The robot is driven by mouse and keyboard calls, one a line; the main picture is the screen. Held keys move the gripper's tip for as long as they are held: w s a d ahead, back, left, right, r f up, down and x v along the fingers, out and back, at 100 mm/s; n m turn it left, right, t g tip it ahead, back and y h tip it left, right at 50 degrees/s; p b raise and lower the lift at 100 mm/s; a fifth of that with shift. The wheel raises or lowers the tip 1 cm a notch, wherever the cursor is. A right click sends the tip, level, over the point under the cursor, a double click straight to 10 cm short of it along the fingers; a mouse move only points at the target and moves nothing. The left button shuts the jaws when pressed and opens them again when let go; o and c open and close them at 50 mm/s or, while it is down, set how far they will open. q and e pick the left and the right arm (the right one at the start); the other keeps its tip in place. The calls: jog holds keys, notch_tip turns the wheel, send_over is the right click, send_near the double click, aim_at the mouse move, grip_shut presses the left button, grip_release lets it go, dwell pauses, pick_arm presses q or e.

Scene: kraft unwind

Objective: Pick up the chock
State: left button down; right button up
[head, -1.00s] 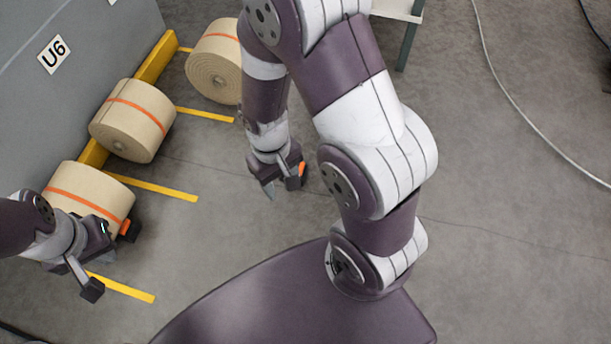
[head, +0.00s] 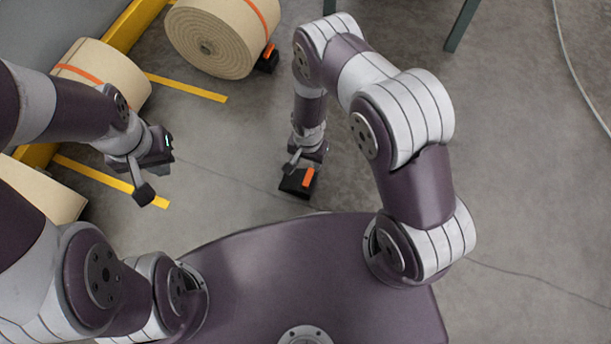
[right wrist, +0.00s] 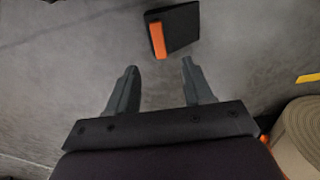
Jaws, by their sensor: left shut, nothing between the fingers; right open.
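The chock (head: 298,183), a black wedge with an orange strip, lies on the concrete floor in front of my base in the head view. My right gripper (head: 304,160) is above it and hides part of it. The right wrist view shows the chock (right wrist: 180,28) beyond the open, empty fingers (right wrist: 160,75), apart from them, with its orange edge (right wrist: 157,40) to the left. My left gripper (head: 148,172) is shut and empty at the left, over a yellow floor line.
A large kraft roll (head: 222,38) stands at the top with another black-and-orange chock (head: 268,58) against it. More rolls (head: 103,72) stand at the left by a yellow rail (head: 130,25). The floor to the right is mostly clear, with a pale cable (head: 570,60).

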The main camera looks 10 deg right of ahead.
aim_at(308, 177)
notch_tip(308, 177, down, 8)
jog(key=b, duration=0.4)
jog(key=shift+r, duration=0.2)
notch_tip(308, 177, down, 5)
jog(key=b, duration=0.5)
jog(key=shift+r, duration=0.3)
grip_shut()
